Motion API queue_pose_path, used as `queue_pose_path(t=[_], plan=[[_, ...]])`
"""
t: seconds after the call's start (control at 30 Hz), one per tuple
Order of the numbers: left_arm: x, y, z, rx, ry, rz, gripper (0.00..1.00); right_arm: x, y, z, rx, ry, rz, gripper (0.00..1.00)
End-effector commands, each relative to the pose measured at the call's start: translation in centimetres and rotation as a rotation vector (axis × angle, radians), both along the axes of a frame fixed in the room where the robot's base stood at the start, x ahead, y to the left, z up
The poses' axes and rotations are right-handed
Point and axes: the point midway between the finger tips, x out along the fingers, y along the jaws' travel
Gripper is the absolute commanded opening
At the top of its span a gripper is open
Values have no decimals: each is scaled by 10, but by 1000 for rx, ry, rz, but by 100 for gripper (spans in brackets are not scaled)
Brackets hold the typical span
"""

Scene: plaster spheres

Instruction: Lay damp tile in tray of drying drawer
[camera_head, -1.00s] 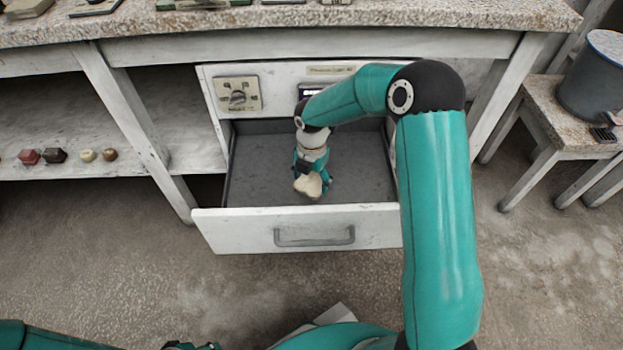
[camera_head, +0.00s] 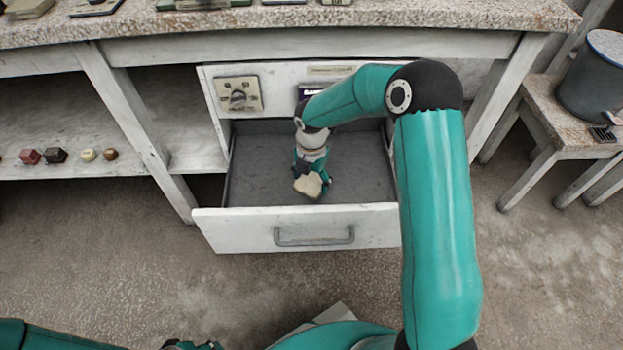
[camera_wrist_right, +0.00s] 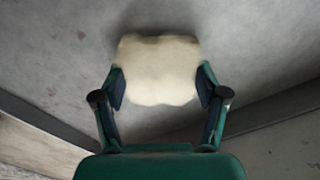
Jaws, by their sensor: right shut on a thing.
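The drying drawer (camera_head: 299,228) is pulled open, and its grey tray floor (camera_head: 356,172) is bare around my arm. My right gripper (camera_head: 312,182) is inside the drawer's outline, shut on a pale cream tile (camera_head: 306,186). The tile has a wavy edge. In the right wrist view the tile (camera_wrist_right: 158,70) sits between both fingers (camera_wrist_right: 160,92), over the grey floor. I cannot tell whether it touches the floor. The left arm shows at the lower left, with part of the left gripper (camera_head: 190,346) cut off by the bottom edge.
A dial panel (camera_head: 239,95) is on the cabinet face above the drawer. The stone worktop (camera_head: 400,14) overhangs behind. Several small blocks and balls lie on the left shelf (camera_head: 120,168). A grey bucket (camera_head: 592,80) stands on a stool at right.

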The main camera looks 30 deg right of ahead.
Motion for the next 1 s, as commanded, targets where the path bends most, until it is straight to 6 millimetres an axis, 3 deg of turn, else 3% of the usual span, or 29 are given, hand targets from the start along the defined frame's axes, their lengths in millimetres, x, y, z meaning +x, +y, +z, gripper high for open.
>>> queue_pose_path(t=[0.47,0.5,0.63,0.67,1.0], plan=[[0,0,-5,0,0,0,40,0,0,-10,0,0,-1,28],[0,0,-5,0,0,0,40,0,0,-10,0,0,-1,74],[0,0,-4,0,0,0,40,0,0,-10,0,0,0,96],[0,0,-4,0,0,0,40,0,0,-10,0,0,0,100],[0,0,-5,0,0,0,40,0,0,-10,0,1,0,100]])
